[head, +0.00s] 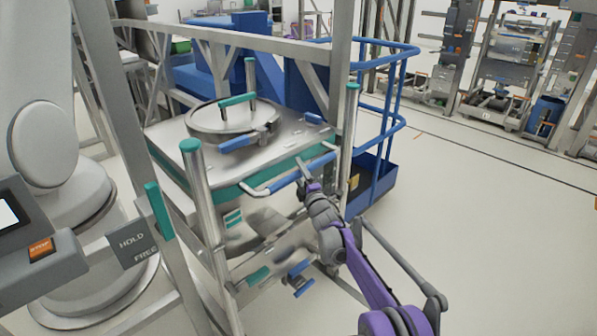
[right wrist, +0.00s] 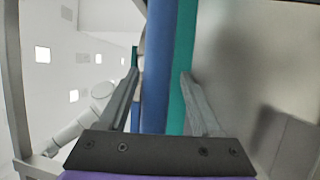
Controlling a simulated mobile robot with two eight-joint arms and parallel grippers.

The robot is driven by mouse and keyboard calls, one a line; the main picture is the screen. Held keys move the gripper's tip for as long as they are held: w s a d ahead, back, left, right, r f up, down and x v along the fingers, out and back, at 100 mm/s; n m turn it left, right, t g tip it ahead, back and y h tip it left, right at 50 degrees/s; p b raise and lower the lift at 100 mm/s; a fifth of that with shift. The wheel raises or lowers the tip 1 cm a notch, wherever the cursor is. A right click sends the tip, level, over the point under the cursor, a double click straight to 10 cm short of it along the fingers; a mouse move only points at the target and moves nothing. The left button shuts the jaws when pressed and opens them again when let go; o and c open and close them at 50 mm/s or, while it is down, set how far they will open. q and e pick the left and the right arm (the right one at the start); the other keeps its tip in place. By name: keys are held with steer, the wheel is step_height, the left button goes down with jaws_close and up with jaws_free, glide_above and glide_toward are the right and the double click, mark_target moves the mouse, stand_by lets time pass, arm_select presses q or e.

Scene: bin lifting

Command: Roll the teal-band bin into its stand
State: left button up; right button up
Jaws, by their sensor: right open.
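The teal-band bin (head: 270,181) is a metal box with a teal band below its top and a round lid (head: 225,122). It stands among metal posts with teal caps; how it sits at floor level is partly hidden. A blue push bar (head: 285,180) runs along its near side. My right gripper (head: 305,184) is at this bar, open. In the right wrist view the blue bar (right wrist: 157,70) runs between the open fingers, with the teal band (right wrist: 184,50) behind it. Contact cannot be told. My left gripper is not in view.
A tall grey metal frame (head: 340,60) rises around the bin. A lever with a teal grip (head: 158,210) stands by a HOLD/FREE plate (head: 133,247) at left. A blue railed cart (head: 385,110) is behind right. The floor at right is clear.

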steer(key=v, duration=1)
steer(key=shift+s+f, duration=0.1)
